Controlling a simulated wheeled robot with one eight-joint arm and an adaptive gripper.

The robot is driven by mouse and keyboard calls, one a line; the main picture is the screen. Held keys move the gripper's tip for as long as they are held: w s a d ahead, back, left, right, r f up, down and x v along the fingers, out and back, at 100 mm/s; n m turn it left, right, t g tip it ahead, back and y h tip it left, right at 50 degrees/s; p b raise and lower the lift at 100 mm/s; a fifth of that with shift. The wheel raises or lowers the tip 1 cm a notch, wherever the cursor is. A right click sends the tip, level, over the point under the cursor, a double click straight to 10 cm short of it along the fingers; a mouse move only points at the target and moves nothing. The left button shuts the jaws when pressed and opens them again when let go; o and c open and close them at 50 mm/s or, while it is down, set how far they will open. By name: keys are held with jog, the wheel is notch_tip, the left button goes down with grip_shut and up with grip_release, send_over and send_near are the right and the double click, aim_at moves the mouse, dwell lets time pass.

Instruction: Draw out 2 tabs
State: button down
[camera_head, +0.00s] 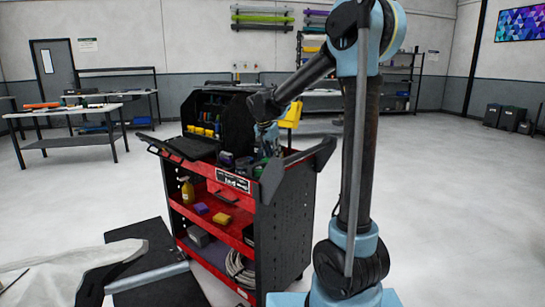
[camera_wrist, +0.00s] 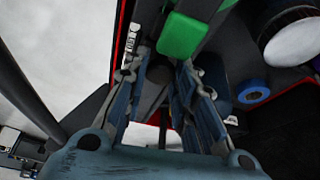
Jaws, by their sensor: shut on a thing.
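My gripper (camera_wrist: 160,72) points down over the top tray of a red and black tool cart. In the head view my gripper (camera_head: 267,138) is small and partly lost against dark items. Its blue-grey fingers are closed around a dark thing (camera_wrist: 153,72), which I cannot identify. A green piece (camera_wrist: 182,37) on a dark body lies just beyond the fingertips; I cannot tell whether it joins the held thing. No tabs can be made out clearly. The cart's red top tray (camera_head: 205,172) shows in the head view.
A blue ring-shaped item (camera_wrist: 252,91) lies right of my fingers. White sheeting (camera_head: 60,275) is at lower left. A worktable (camera_head: 85,108) stands behind, with open floor between.

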jog(key=w+d, duration=0.2)
jog(key=w, duration=0.1)
jog(key=w+d, duration=0.3)
jog(key=shift+w+d, duration=0.1)
jog(key=c, duration=1.3)
grip_release()
jog(key=v, duration=1.2)
jog(key=shift+f, duration=0.1)
